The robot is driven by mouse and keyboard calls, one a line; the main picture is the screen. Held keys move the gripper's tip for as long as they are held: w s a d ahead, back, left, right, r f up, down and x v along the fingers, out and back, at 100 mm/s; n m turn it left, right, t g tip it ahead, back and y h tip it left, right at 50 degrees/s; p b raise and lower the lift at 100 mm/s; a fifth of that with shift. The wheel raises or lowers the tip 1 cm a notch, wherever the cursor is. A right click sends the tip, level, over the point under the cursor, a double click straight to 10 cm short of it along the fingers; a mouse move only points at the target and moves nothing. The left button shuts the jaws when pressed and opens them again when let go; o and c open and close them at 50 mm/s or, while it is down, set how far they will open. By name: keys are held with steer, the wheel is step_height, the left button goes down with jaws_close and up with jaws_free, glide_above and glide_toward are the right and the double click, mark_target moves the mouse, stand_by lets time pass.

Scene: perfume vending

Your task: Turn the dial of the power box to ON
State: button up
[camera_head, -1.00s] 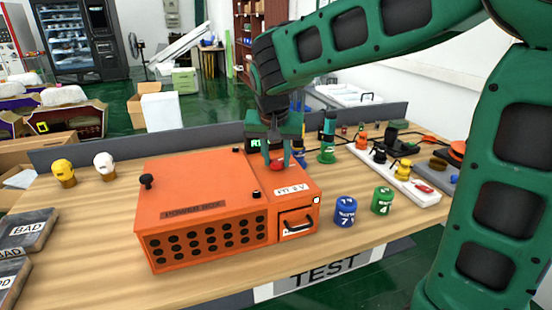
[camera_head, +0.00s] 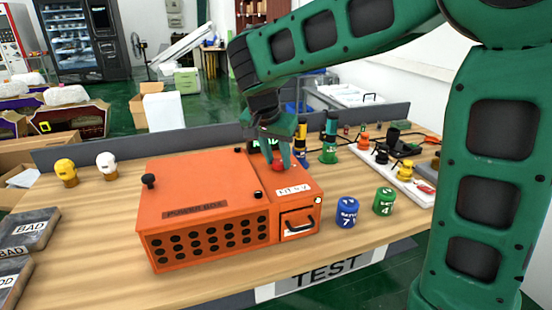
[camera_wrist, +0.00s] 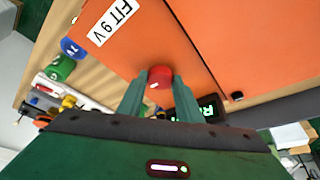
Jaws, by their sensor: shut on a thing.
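The orange power box (camera_head: 205,187) stands on the wooden table, with a vented front. Its red dial (camera_head: 278,167) is on top near the back right, beside a white "FIT 9 V" label (camera_wrist: 112,20). My gripper (camera_head: 283,160) reaches down to the dial from above and is tilted. In the wrist view the red dial (camera_wrist: 159,76) sits between the tips of my two green fingers (camera_wrist: 158,86), which are shut on it. A dark display with green letters (camera_wrist: 207,108) is next to the dial, partly hidden by my finger. The dial's ON marking cannot be made out.
A blue can (camera_head: 346,212) and a green can (camera_head: 383,201) stand right of the box. A white strip with knobs (camera_head: 398,175) lies farther right. Two small heads stand behind left.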

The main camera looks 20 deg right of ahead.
steer(key=shift+a, duration=0.1)
steer(key=o, duration=1)
steer(key=v, duration=1)
steer(key=shift+a+r, duration=0.1)
steer(key=shift+r, duration=0.2)
steer(key=s+d+f+n+g, duration=0.1)
steer(key=s+d+f, duration=0.2)
steer(key=s+d, duration=0.45)
steer(key=s+d+f+g, duration=0.1)
steer(key=s+d+f, duration=0.25)
steer(key=d, duration=0.65)
steer(key=s+d+f+y, duration=0.1)
steer(key=s+f, duration=0.2)
steer(key=s, duration=0.3)
steer(key=s+d+f+n+y, duration=0.1)
steer(key=s+f, duration=0.2)
steer(key=s, duration=0.3)
steer(key=s+d+f+g+y, duration=0.1)
steer(key=s+f, duration=0.3)
steer(key=s, duration=0.3)
steer(key=shift+d+f+n, duration=0.1)
steer(key=shift+d+n, duration=0.1)
steer(key=shift+n, duration=0.2)
